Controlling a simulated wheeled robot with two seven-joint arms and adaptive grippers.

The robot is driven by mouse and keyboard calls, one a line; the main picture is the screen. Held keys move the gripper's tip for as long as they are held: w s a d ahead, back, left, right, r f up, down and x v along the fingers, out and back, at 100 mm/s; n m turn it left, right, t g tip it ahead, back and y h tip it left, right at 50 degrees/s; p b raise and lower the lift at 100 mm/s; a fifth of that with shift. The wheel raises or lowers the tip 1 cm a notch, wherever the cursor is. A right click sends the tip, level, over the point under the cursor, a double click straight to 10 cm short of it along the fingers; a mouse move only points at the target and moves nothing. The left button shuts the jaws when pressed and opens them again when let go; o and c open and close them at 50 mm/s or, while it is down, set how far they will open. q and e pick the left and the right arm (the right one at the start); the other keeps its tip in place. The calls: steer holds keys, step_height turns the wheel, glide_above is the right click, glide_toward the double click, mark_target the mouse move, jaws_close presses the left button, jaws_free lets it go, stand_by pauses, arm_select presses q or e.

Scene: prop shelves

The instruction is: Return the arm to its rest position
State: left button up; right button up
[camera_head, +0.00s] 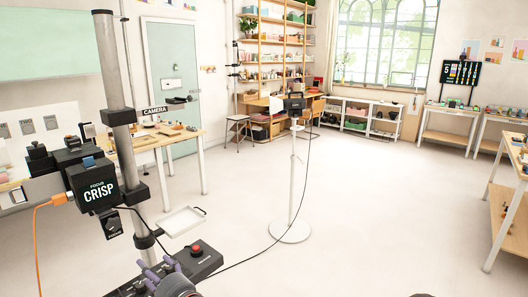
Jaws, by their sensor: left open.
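My left gripper (152,274) shows at the bottom left, with its purplish fingers spread apart and nothing seen between them. It appears in front of the black base (205,262) of a column stand, near a red button (197,249); I cannot tell whether it touches the base. The grey end of my left arm (178,287) comes in from the bottom edge. My right gripper is not in view; only a small dark shape shows at the bottom edge, right of the middle.
A grey column (117,100) carries a black "CRISP" box (98,191) with an orange cable. A small white tray (182,221) is beside it. A white pole stand (293,180) with a cable stands mid-room. A wooden table (497,218) is at right.

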arm_select(q)
steer(key=w+d+f+m+t+h, duration=0.1)
steer(key=w+d+f+m+h, duration=0.1)
steer(key=f+m+h, duration=0.3)
steer(key=w+d+f+m+t+h, duration=0.1)
steer(key=w+d+f+m, duration=0.15)
steer(key=f, duration=0.55)
steer(key=s+d+f+m+g+h+p, duration=0.1)
steer(key=s+d+f+m+g+h, duration=0.15)
steer(key=f, duration=0.65)
steer(key=s+d+f+m+g+h, duration=0.2)
steer(key=s+d+f+m+h, duration=0.15)
steer(key=f, duration=0.55)
steer(key=s+d+f+m+g+h, duration=0.3)
steer(key=s+f, duration=0.4)
steer(key=s, duration=0.5)
steer(key=s+d+f+m+g+h, duration=0.2)
steer(key=s+d+f+m+g, duration=0.2)
steer(key=s, duration=0.8)
step_height(320, 180, down, 3)
steer(key=shift+d+r+g+h+p, duration=0.1)
steer(key=shift+d+g+h+p, duration=0.35)
steer(key=shift+d+g, duration=0.3)
steer(key=shift+a, duration=0.1)
